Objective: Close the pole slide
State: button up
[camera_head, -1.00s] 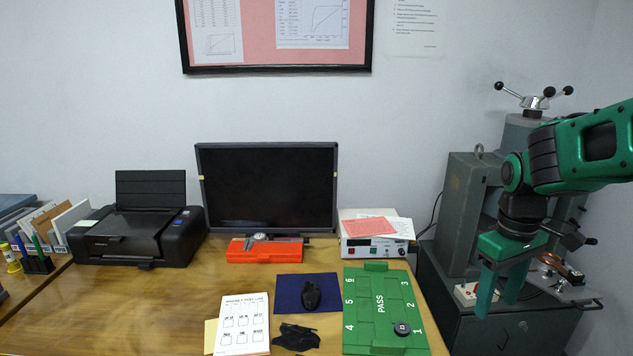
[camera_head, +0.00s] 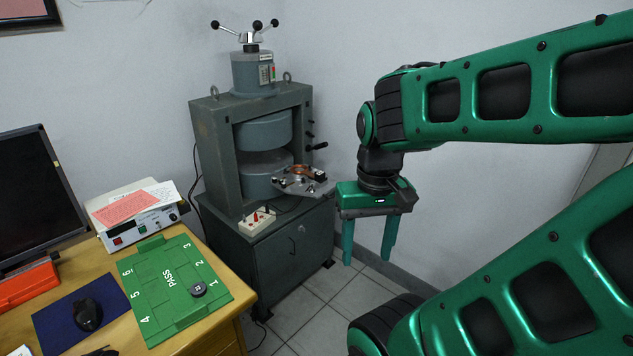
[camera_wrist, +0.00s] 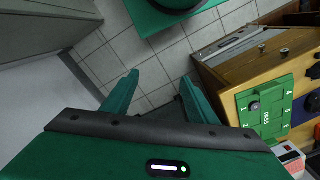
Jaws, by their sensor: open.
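The grey magnet press (camera_head: 262,143) stands on a dark grey cabinet (camera_head: 290,250) in the head view, with two round grey poles and a gap between them. The pole slide (camera_head: 303,181) is a metal plate with a copper-coloured ring and small fittings. It sticks out from the front right of the press, beside the gap. My gripper (camera_head: 367,255) is green, open and empty, pointing down to the right of the slide and clear of it. In the wrist view my gripper (camera_wrist: 150,90) shows two spread fingers over floor tiles.
A white switch box (camera_head: 258,222) sits on the cabinet's front left. The wooden desk (camera_head: 213,332) at left holds a green numbered board (camera_head: 172,285) with a dark round piece (camera_head: 198,289), and a white instrument (camera_head: 140,221). Tiled floor is free below my gripper.

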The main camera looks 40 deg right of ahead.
aim_at(318, 190)
jog(key=z, duration=1)
jog(key=k, duration=0.95)
jog(key=u, duration=0.5)
jog(key=i, duration=1.4)
jog(key=z, duration=0.5)
